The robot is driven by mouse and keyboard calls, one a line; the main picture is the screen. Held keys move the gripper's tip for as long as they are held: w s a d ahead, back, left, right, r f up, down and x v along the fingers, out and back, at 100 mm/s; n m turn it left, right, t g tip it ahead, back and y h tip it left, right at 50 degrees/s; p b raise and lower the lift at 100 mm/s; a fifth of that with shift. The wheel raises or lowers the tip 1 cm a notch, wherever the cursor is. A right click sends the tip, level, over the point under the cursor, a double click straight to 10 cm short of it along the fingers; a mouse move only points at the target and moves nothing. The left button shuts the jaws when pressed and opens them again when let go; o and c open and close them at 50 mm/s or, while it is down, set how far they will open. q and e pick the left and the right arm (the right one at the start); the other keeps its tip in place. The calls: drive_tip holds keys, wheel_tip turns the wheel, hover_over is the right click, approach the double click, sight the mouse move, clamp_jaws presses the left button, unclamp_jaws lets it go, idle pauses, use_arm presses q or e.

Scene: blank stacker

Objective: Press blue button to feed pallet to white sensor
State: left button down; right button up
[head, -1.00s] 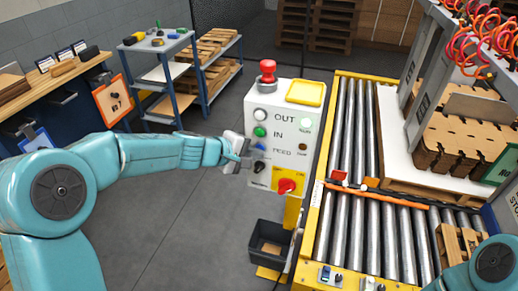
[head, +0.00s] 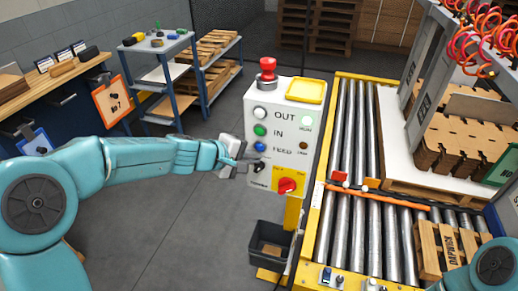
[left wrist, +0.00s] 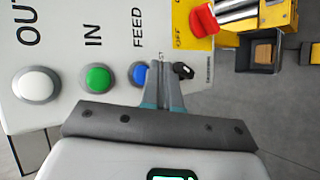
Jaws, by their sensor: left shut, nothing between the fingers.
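The white control panel (head: 275,110) carries a blue button (head: 260,147) beside the FEED label. It also shows in the left wrist view (left wrist: 139,74), partly hidden by my fingers. My left gripper (head: 257,164) is shut and empty, just below the blue button in the head view. In the left wrist view its fingertips (left wrist: 166,68) lie between the blue button and a black selector knob (left wrist: 183,70); contact with the panel is unclear. A wooden pallet (head: 429,252) lies on the rollers at lower right. Small fittings sit on the front rail (head: 325,277); I cannot tell which is the white sensor. My right gripper is not in view.
The panel also has a red mushroom button (head: 267,70), white button (head: 260,113), green button (head: 260,131) and red rotary switch (head: 287,186). The roller conveyor (head: 350,120) has a yellow frame. A black bin (head: 268,243) stands below the panel. Floor left of it is clear.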

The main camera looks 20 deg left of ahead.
use_arm(q)
drive_tip(key=s+b, duration=0.2)
drive_tip(key=s, duration=0.3)
drive_tip(key=shift+w+a, duration=0.1)
idle(2.4)
drive_tip(key=s+f+m+g+y, duration=0.25)
drive_tip(key=s+f, duration=0.35)
drive_tip(key=f, duration=0.7)
drive_tip(key=s+f+m+g+y, duration=0.15)
drive_tip(key=s+f+g, duration=0.3)
drive_tip(key=f, duration=0.85)
drive_tip(key=s+d+f+m+g, duration=0.1)
drive_tip(key=s+d+f+m, duration=0.1)
drive_tip(key=s+f, duration=0.3)
drive_tip(key=s+d+f+m+h, duration=0.1)
drive_tip(key=s+d+f+m, duration=0.2)
drive_tip(key=s, duration=0.7)
wheel_tip(320, 180, down, 2)
drive_tip(key=shift+f+m+g, duration=0.1)
drive_tip(key=shift+m+g, duration=0.3)
drive_tip(key=shift+m, duration=0.2)
